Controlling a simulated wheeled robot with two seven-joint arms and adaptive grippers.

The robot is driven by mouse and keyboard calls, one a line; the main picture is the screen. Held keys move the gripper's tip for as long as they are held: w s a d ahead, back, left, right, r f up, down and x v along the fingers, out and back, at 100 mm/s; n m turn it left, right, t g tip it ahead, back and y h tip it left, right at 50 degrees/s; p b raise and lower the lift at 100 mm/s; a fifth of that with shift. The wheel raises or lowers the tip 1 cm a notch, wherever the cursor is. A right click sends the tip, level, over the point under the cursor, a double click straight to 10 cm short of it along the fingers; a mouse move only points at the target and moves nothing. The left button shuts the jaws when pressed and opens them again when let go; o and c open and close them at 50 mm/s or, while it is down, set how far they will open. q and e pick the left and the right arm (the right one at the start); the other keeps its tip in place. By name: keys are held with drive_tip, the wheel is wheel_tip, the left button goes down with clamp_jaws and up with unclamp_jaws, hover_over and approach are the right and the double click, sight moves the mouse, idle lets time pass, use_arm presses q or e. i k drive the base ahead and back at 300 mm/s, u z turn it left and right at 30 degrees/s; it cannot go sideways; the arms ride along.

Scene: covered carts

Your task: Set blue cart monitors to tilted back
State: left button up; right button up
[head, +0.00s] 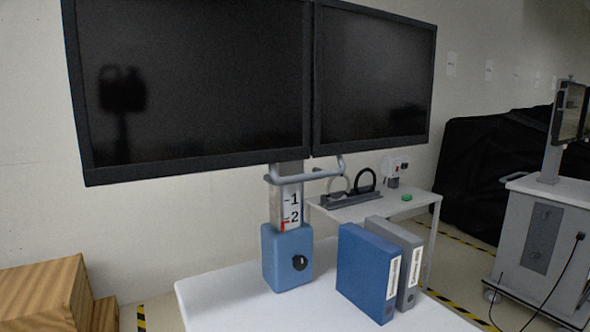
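Two black monitors stand side by side on the cart with the blue column base (287,258). The left monitor (195,80) is larger in view, and the right monitor (372,80) adjoins it. Both screens are dark and look close to upright; I cannot tell their exact tilt. A grey handle bar (300,179) runs below them, in front of the grey post. The post carries a scale showing 1 and 2, with a red mark near 2. A dark knob (299,263) sits on the blue base. Neither of my grippers is in view.
A blue binder (366,272) and a grey binder (408,262) stand on the white cart top (230,300). A side table (350,212) with a rack and a green item is behind. Wooden boxes (40,292) are at left, another grey cart (540,235) at right.

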sight(159, 88)
drive_tip(key=z, duration=0.05)
drive_tip(key=k, duration=0.5)
drive_tip(key=u, duration=2)
drive_tip(key=i, duration=1)
drive_tip(key=z, duration=1.95)
